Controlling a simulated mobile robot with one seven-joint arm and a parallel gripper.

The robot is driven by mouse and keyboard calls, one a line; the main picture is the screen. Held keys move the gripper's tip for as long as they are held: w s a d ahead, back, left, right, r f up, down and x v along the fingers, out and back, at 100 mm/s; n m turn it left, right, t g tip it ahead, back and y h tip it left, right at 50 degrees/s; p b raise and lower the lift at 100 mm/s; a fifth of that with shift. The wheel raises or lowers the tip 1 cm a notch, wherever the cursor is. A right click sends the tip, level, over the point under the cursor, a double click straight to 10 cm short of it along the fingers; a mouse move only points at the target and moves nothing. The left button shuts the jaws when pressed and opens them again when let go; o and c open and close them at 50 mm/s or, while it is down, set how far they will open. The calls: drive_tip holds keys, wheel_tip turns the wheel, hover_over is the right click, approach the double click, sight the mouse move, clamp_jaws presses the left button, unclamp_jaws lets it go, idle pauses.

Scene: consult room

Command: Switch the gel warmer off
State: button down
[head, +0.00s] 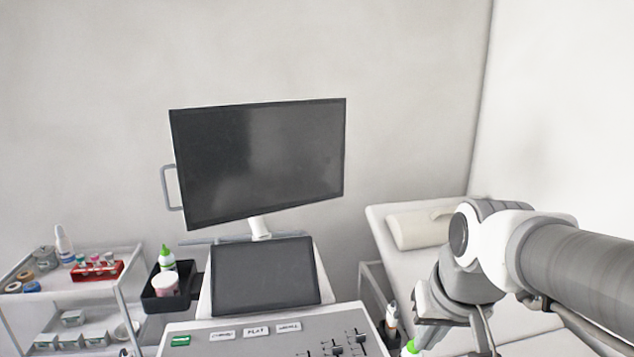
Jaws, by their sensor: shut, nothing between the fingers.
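I cannot make out the gel warmer or its switch for certain. A green nozzle tip (411,347) pokes up at the bottom edge, right of the ultrasound console (205,350); whatever is below it is cut off. A white bottle (391,318) with a dark top stands just left of it, at the console's right side. My gripper (462,338) is at the bottom right, pointing down close to the green tip. Its fingertips are cut off by the frame's lower edge. It is shut and holds nothing.
A black bin (158,302) with a green-capped bottle (167,262) hangs left. A supply trolley (95,287) stands far left, an examination couch (385,225) right.

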drive_tip(key=s+a+n+t, duration=0.1)
drive_tip(key=s, duration=0.7)
drive_tip(key=shift+a+r, duration=0.15)
drive_tip(key=shift+r, duration=0.15)
drive_tip(key=shift+w, duration=0.1)
drive_tip(key=w+d+m+g+b, duration=0.1)
drive_tip(key=w+d+m+b, duration=0.1)
drive_tip(key=w+m, duration=0.5)
drive_tip(key=w+d+f+m+g+b, duration=0.2)
drive_tip(key=w+d+f+m, duration=0.2)
drive_tip(key=w+f, duration=0.5)
drive_tip(key=w+d+f+m+g+b, duration=0.2)
drive_tip(key=w+d+f+m+b, duration=0.1)
drive_tip(key=w+d+f, duration=0.4)
drive_tip(key=w+f+m, duration=0.1)
drive_tip(key=w+f, duration=0.1)
drive_tip(key=w, duration=0.2)
drive_tip(key=shift+w+f+m, duration=0.2)
drive_tip(key=shift+w+m, duration=0.1)
drive_tip(key=shift+m, duration=0.1)
drive_tip(key=shift+d, duration=0.1)
wheel_tip(320, 180, down, 14)
drive_tip(key=shift+f+b, duration=0.1)
drive_tip(key=shift+b, duration=0.55)
